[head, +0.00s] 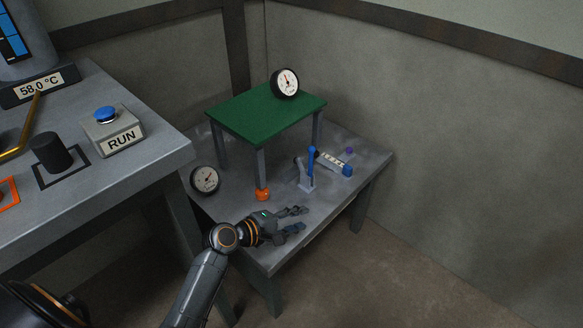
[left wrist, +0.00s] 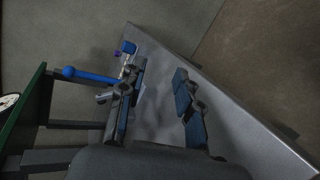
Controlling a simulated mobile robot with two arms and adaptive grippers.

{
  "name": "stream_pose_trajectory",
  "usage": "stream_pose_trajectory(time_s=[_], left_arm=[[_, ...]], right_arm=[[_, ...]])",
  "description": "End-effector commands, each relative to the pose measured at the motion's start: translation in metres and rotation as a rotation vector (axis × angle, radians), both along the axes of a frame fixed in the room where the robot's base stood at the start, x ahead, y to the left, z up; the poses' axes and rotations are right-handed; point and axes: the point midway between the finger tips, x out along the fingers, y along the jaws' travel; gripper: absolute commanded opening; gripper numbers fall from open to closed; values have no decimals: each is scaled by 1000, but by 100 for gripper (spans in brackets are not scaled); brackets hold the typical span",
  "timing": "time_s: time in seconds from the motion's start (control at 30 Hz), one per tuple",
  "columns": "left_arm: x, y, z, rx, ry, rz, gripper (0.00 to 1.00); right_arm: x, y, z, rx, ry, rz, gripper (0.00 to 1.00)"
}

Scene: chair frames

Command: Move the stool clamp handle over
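The stool clamp (head: 306,183) is a small grey fixture on the low grey table, beside the green-topped stool. Its blue handle (head: 311,158) stands nearly upright in the head view. In the left wrist view the blue handle (left wrist: 92,76) lies to the left, beyond the left finger, with a round knob at its end. My left gripper (head: 298,219) is open and empty above the table's front part, nearer than the clamp and apart from it. Its two spread fingers show in the left wrist view (left wrist: 157,108). The finger partly hides the clamp there. My right gripper is not seen.
The green stool (head: 262,112) carries a round gauge (head: 285,83); another gauge (head: 205,180) leans at the low table's left. A blue-ended cylinder (head: 333,163) lies behind the clamp. A panel with RUN button (head: 107,116) stands left.

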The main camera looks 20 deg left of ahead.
Motion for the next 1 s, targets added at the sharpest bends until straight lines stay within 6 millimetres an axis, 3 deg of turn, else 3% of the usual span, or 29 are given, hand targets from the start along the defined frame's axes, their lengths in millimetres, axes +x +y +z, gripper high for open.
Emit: stream_pose_trajectory(time_s=[0.1, 0.2, 0.4, 0.7, 1.0], left_arm=[[41, 26, 32, -291, -23, 148, 34], [67, 50, 57, -522, -35, 246, 34], [87, 73, 79, -739, -44, 324, 34], [115, 63, 79, -748, -45, 324, 34], [158, 47, 78, -746, -45, 323, 34]], right_arm=[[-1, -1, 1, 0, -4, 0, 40], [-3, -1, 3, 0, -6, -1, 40], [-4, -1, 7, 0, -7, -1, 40], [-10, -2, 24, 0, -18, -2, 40], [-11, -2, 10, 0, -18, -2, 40]])
